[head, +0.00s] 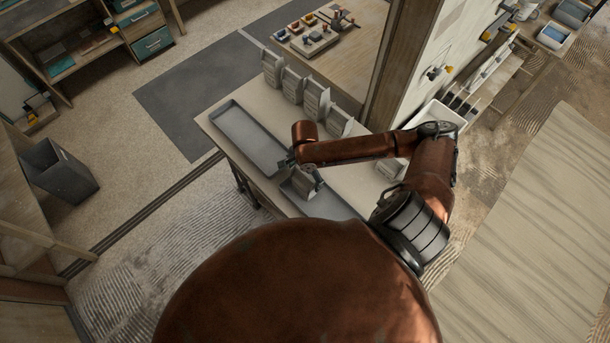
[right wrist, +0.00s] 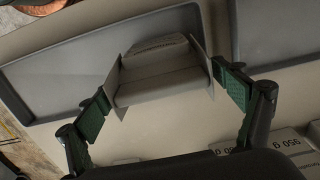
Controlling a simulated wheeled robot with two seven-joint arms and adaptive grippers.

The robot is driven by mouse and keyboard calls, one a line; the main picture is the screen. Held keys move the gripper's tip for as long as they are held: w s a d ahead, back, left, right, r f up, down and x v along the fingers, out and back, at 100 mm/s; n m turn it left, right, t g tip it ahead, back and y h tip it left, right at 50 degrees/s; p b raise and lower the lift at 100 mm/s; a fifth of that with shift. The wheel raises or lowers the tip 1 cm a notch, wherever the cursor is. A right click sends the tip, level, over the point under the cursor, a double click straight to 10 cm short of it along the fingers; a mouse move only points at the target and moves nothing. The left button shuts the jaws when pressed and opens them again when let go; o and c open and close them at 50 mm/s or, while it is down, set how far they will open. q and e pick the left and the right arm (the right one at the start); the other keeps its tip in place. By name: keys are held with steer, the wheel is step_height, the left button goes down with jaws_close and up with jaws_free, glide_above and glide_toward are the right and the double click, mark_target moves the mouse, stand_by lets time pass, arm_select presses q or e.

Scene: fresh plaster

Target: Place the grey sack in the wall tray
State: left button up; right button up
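My right gripper (head: 303,180) is shut on a grey sack (head: 296,187), which sits at the gap between two trays on the table. In the right wrist view the sack (right wrist: 155,72) lies between the green finger pads (right wrist: 162,90), which touch both its sides. One long grey tray (head: 250,140) lies at the far left of the table, empty. A second grey tray (head: 335,207) lies nearer, partly hidden by my arm. No label shows which one is the wall tray. I cannot tell whether the sack touches the table. My left gripper does not show.
Several similar grey packs (head: 292,85) stand in a row on the table (head: 222,112) along its back edge. A wooden post and wall (head: 405,60) rise behind it. A dark bin (head: 60,172) stands on the floor at left.

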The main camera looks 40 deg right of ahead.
steer(key=shift+r, duration=0.1)
step_height(320, 180, up, 12)
stand_by(0.7)
steer(key=shift+p, duration=0.3)
